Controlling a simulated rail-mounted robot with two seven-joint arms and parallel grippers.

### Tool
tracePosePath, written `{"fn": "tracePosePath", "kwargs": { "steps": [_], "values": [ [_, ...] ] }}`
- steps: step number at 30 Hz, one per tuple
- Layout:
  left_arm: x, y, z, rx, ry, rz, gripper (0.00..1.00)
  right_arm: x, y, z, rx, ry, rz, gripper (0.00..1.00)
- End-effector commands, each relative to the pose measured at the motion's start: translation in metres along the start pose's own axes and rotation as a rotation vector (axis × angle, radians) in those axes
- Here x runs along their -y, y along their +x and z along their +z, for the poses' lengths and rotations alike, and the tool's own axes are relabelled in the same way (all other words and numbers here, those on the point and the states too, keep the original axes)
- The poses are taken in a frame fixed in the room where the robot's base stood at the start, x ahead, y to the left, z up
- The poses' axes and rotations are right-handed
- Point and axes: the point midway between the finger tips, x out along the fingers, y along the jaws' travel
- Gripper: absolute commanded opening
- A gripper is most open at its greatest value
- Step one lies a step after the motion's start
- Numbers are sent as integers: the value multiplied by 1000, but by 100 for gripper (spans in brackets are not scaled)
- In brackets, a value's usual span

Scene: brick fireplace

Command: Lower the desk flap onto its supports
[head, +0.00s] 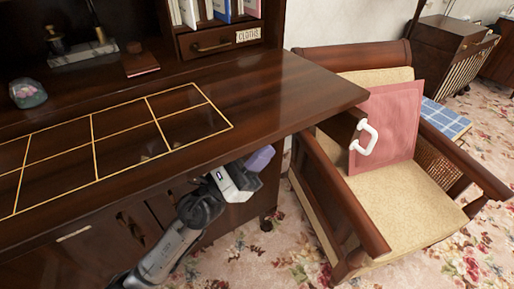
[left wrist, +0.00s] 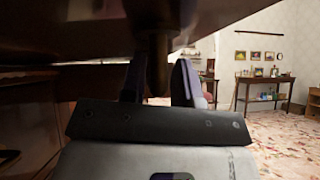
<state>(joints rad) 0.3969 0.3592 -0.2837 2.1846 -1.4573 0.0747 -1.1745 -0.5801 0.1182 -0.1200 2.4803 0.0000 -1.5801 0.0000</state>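The desk flap (head: 262,92) is a dark, glossy wooden board with gold inlaid lines. In the head view it lies about level, out in front of the desk. I cannot tell whether it rests on its supports. My left gripper (head: 262,160) is under the flap's front edge. In the left wrist view, the flap's dark underside (left wrist: 80,25) fills the top. A dark post or knob (left wrist: 157,65) hangs down between the fingers of my left gripper (left wrist: 160,85). The fingers are apart on either side of it; contact is unclear. My right gripper is not in view.
A wooden armchair (head: 440,205) with a pink cushion (head: 395,115) stands close right of the flap. Books (head: 222,8), a small drawer (head: 212,42) and a glass paperweight (head: 28,93) are on the desk behind.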

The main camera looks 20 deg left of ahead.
Motion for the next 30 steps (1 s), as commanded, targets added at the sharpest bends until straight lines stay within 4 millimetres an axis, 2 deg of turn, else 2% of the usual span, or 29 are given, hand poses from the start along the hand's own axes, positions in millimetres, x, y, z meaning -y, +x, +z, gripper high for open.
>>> {"fn": "tracePosePath", "kwargs": {
  "steps": [5,8,21,30],
  "values": [
    [-3,-6,1,6,4,9,37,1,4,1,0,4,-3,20],
    [-2,-20,-1,5,4,11,37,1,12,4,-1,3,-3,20],
    [2,-105,-2,-1,-3,6,37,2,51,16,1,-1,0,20],
    [3,-135,0,-1,-2,3,37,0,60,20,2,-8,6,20]
  ]
}}
